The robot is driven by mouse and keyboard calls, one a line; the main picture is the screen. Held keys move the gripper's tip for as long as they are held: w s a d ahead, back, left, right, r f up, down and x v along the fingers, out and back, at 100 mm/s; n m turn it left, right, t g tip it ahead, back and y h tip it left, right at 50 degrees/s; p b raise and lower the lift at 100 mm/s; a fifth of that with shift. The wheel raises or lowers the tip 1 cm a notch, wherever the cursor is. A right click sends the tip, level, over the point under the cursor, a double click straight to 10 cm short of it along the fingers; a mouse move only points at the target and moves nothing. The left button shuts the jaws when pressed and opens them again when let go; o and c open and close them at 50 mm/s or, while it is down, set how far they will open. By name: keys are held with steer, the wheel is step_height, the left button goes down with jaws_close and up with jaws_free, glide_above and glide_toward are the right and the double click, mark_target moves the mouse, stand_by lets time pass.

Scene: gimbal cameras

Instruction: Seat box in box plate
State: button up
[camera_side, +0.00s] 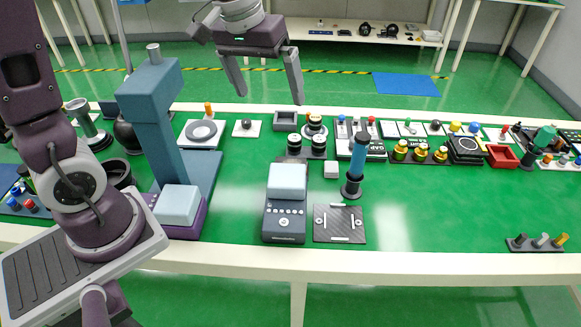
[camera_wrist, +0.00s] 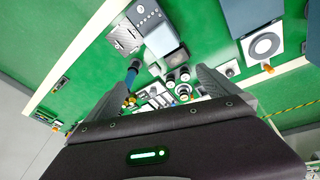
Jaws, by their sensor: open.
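My gripper (camera_side: 271,98) hangs high above the back of the green table, its two long grey fingers apart with nothing between them. Its fingers also show in the wrist view (camera_wrist: 161,78). A small pale grey box (camera_side: 331,169) sits on the table, left of a blue-topped post; it also shows in the wrist view (camera_wrist: 154,70). A dark patterned plate (camera_side: 340,230) with white pieces lies near the front; it also shows in the wrist view (camera_wrist: 125,38). A grey open square tray (camera_side: 285,117) lies farther back. I cannot tell which of these is the box plate.
A dark keypad device (camera_side: 284,225) bears a larger pale blue block (camera_side: 287,178). The blue post (camera_side: 356,160) stands upright beside the box. A tall blue-grey column (camera_side: 160,125) stands left. Jars and panels crowd the back right; the front right table is mostly clear.

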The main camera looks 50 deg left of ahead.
steer(key=w+a+f+n+g, duration=0.1)
steer(key=w+a+f, duration=0.1)
steer(key=w+f, duration=0.35)
steer(key=n+g, duration=0.2)
steer(key=n, duration=0.1)
glide_above(291, 161)
steer(key=f, duration=1.8)
steer(key=shift+s+f, duration=0.25)
steer(key=shift+s, duration=0.1)
steer(key=f, duration=0.6)
steer(key=shift+d+f, duration=0.2)
steer(key=shift+d, duration=0.15)
steer(key=shift+r, duration=0.1)
steer(key=c, duration=1.4)
step_height(291, 161, up, 15)
steer(key=shift+c, duration=0.2)
steer(key=s+d+m, duration=0.3)
steer(key=d+m, duration=1.5)
steer(key=d, duration=0.3)
step_height(291, 161, down, 7)
